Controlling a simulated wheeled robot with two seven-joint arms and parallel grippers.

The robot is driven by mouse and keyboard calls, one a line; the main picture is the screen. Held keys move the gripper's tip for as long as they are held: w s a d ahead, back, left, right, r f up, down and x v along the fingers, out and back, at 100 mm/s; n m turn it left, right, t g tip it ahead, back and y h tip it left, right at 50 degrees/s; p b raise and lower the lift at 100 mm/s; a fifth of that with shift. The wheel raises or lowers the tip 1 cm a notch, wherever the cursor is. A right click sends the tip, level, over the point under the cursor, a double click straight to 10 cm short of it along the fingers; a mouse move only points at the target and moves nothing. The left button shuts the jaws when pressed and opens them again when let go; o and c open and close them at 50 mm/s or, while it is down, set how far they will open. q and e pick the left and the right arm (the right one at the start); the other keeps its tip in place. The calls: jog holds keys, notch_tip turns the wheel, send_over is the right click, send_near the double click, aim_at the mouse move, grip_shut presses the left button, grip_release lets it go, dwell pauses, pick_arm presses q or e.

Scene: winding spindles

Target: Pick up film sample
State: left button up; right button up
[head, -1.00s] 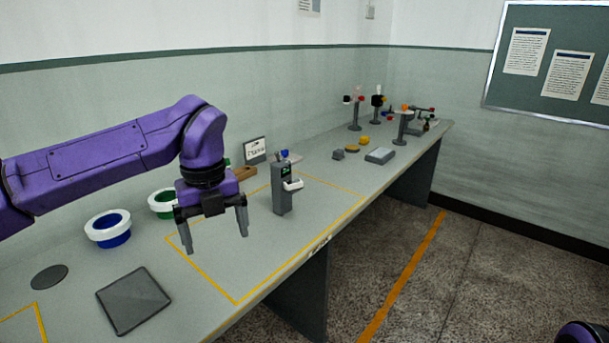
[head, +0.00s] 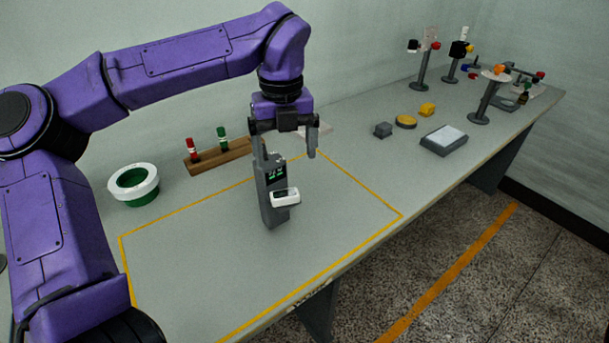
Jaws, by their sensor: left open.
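My left gripper (head: 285,152) is open, fingers pointing down, at the top of a grey upright device (head: 270,205) with a small green-lit display. One finger overlaps the device's top in the picture; I cannot tell whether they touch. A white piece (head: 286,197) sticks out from the device's front. A pale flat piece (head: 322,130) is partly hidden behind the gripper. I cannot tell which thing, if any, is the film sample. My right gripper is out of view.
A yellow outline (head: 178,210) surrounds the device on the table. A white-rimmed green bowl (head: 133,184) and a wooden rack (head: 217,155) with red and green-capped vials stand left. The table's front is clear.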

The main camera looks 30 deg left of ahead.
aim_at(285, 193)
pick_arm(q)
jog(key=f, duration=0.6)
jog(key=f+p, duration=0.1)
jog(key=f, duration=0.3)
jog(key=shift+s+a, duration=0.2)
jog(key=shift+s, duration=0.15)
jog(key=c, duration=1.2)
